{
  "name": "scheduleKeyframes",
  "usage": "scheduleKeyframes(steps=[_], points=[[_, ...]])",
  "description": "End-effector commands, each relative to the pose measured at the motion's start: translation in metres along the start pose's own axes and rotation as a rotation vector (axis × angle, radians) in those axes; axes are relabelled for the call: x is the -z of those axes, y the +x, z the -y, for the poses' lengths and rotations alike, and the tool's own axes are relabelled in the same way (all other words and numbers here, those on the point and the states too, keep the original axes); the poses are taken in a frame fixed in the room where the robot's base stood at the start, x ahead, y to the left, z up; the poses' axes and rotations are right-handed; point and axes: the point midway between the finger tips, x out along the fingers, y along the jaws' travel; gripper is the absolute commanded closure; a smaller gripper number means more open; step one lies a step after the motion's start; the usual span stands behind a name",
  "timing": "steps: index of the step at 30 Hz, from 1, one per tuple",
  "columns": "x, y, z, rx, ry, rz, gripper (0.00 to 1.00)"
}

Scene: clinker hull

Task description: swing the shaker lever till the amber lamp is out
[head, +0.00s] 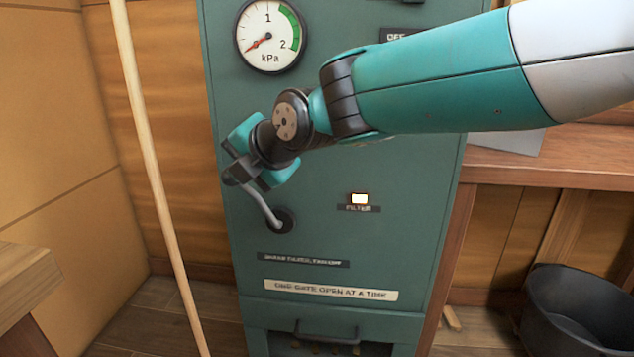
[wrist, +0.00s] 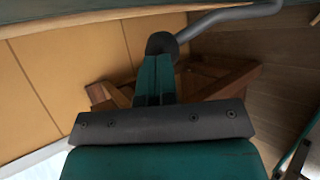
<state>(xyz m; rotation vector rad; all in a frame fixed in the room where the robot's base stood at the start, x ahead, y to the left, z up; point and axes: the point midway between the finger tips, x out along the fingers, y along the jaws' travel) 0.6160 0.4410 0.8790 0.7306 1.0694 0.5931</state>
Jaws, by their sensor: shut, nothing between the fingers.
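The shaker lever (head: 263,205) is a bent grey rod that comes out of a dark round boss on the green cabinet and slants up to the left. In the wrist view its rod (wrist: 225,17) ends in a dark knob (wrist: 161,44). My gripper (head: 240,171) is at the lever's upper end. In the wrist view its fingers (wrist: 155,78) are shut with nothing between them, and their tips overlap the knob; I cannot tell whether they touch it. The lamp (head: 359,198) above the FILTER label is lit, bright whitish-amber.
The green cabinet (head: 400,240) carries a kPa gauge (head: 270,36), its needle low at the left. A pale wooden pole (head: 150,170) leans left of the cabinet. A black tub (head: 575,315) stands at the lower right. A wooden bench edge (head: 25,280) juts in at left.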

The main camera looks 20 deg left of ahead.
Motion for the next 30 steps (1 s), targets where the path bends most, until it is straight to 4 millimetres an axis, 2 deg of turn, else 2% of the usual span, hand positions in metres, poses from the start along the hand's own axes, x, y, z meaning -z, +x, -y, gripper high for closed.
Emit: scheduleKeyframes(steps=[19, 23, 26, 30], points=[[-0.001, -0.002, 0.002, 0.014, -0.004, 0.002, 1.00], [0.000, -0.018, -0.001, 0.010, -0.008, -0.001, 1.00], [0.001, -0.037, -0.004, 0.006, -0.012, -0.004, 1.00], [0.000, -0.074, -0.005, 0.007, -0.012, -0.004, 1.00]])
